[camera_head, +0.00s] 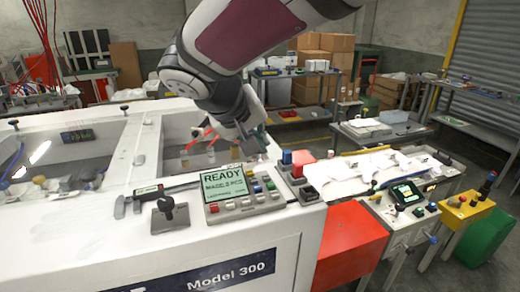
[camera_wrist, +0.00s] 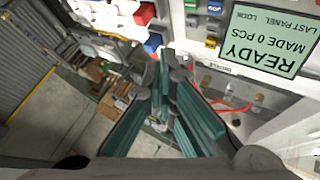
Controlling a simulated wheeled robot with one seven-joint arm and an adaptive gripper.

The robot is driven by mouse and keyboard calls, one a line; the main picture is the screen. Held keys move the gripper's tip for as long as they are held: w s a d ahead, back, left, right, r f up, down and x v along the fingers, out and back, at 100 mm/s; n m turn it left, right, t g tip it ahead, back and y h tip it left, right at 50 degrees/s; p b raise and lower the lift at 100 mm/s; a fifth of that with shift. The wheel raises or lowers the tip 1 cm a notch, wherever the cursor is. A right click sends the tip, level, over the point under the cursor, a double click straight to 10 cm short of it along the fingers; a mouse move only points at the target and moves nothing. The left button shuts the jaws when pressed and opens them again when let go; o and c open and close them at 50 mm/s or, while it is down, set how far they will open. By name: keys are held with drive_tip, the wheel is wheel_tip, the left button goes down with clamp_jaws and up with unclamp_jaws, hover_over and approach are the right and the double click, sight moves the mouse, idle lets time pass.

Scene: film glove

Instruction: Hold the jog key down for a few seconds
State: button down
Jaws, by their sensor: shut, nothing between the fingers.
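The control panel (camera_head: 240,205) lies on the white machine top, with its screen reading READY, MADE 0 PCS. In the wrist view the blue key (camera_wrist: 215,7) has small lettering, too small to read surely, at the top edge. My gripper (camera_head: 262,142) is shut and empty above and behind the panel, apart from the keys. In the wrist view its teal-padded fingertips (camera_wrist: 168,60) are together, left of the panel's key column.
A box with a blue block (camera_head: 287,157) and a red block stands right of the panel. Red-tipped tubes (camera_head: 198,137) are behind, near my gripper. The white front edge is clear.

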drive_tip(key=shift+w+a+f+t, duration=0.1)
drive_tip(key=shift+w+a+t, duration=0.2)
drive_tip(key=shift+w+a, duration=0.55)
drive_tip(key=shift+w+d, duration=0.1)
drive_tip(key=shift+d, duration=0.05)
drive_tip(key=b, duration=0.3)
hover_over(254, 186)
wheel_tip(254, 186, down, 7)
drive_tip(key=shift+f, duration=0.15)
drive_tip(key=shift+f+b, duration=0.6)
drive_tip(key=shift+f, duration=0.2)
idle(0.4)
drive_tip(key=shift+f+b, duration=0.35)
drive_tip(key=shift+f, duration=0.05)
